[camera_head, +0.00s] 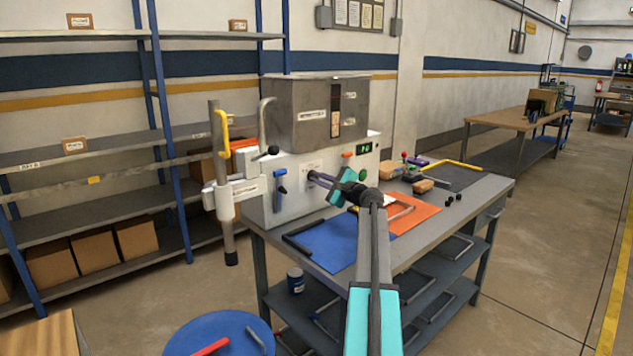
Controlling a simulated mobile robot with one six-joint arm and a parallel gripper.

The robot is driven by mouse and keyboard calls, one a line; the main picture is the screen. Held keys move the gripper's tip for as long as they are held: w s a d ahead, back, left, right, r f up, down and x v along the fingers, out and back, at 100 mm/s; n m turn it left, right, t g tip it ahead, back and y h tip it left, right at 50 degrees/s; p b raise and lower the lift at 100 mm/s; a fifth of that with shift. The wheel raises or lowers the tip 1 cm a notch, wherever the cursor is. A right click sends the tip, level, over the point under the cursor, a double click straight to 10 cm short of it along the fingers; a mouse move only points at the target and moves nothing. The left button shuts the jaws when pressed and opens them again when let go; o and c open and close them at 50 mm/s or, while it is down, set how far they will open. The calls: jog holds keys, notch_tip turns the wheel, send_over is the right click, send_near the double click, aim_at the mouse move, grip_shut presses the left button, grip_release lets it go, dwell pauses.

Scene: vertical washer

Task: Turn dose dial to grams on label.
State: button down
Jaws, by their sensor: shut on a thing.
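The grey-and-white machine (278,160) stands at the left end of the workbench, with a metal hopper (305,115) on top. My gripper (314,177) reaches left to the machine's front face, its teal body just right of it. It is shut on a small part there, which appears to be the dose dial. The jaws mostly hide that part, and its setting cannot be read. A small pale label sits on the front near the jaws, and another label (312,115) is on the hopper; their text is too small to read.
A blue handle (281,183) is on the machine's front, left of my gripper. A pipe stand (222,170) is at its left. A blue mat (330,243) and an orange mat (415,212) lie on the workbench (480,196) below my arm. Small loose items lie further right.

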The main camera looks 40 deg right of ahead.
jog(key=shift+r, duration=0.2)
jog(key=c, duration=1.8)
grip_release()
jog(key=shift+c, duration=0.2)
jog(key=shift+f, duration=0.1)
jog(key=shift+s, duration=0.1)
jog(key=s+a, duration=0.1)
jog(key=s, duration=1.2)
jog(key=shift+s, duration=0.3)
